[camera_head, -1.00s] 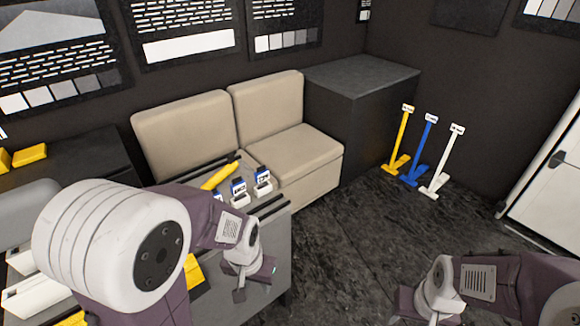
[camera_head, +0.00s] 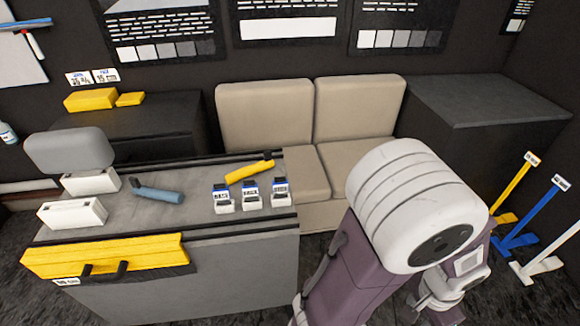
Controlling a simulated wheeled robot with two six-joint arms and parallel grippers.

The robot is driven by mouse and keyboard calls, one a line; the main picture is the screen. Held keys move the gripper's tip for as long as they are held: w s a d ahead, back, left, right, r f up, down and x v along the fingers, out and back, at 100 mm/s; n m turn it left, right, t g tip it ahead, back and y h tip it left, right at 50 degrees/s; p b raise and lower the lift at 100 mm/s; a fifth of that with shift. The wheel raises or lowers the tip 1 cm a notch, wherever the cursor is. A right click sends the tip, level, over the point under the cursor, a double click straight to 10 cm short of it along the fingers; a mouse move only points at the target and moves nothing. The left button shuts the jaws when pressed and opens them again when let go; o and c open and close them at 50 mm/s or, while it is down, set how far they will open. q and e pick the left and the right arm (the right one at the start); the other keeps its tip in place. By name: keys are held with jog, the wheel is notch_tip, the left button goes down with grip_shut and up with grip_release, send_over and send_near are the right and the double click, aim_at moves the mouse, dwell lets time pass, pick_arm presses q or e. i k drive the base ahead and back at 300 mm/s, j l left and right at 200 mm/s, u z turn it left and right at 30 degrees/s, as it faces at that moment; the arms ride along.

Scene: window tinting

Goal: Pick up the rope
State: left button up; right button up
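I cannot make out a rope anywhere in the head view.
A grey workbench (camera_head: 215,270) holds a yellow box (camera_head: 105,256), white holders (camera_head: 72,214), a blue-grey tool (camera_head: 160,194), a yellow tool (camera_head: 248,172) and small blue-white items (camera_head: 250,196). Behind are a beige sofa (camera_head: 262,115) and dark cabinets (camera_head: 490,100). Coloured stands (camera_head: 540,222) are right.

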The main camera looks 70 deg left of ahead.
aim_at(267, 162)
jog(key=i+u, duration=0.4)
jog(key=i+l+u, duration=0.15)
jog(key=i+u, duration=0.3)
jog(key=i+l+u, duration=0.25)
jog(key=i+u, duration=0.15)
jog(key=i+j+u, duration=0.1)
jog(key=u, duration=0.35)
jog(key=i+u, duration=0.2)
jog(key=u, duration=0.3)
jog(key=i+j+u, duration=0.1)
jog(key=u, duration=0.35)
jog(key=i+l+u, duration=0.1)
jog(key=u, duration=0.4)
jog(key=i+l+u, duration=0.15)
jog(key=u, duration=0.3)
jog(key=i+l+u, duration=0.2)
jog(key=u, duration=0.25)
jog(key=i+l+u, duration=0.1)
jog(key=u, duration=0.4)
jog(key=l, duration=0.1)
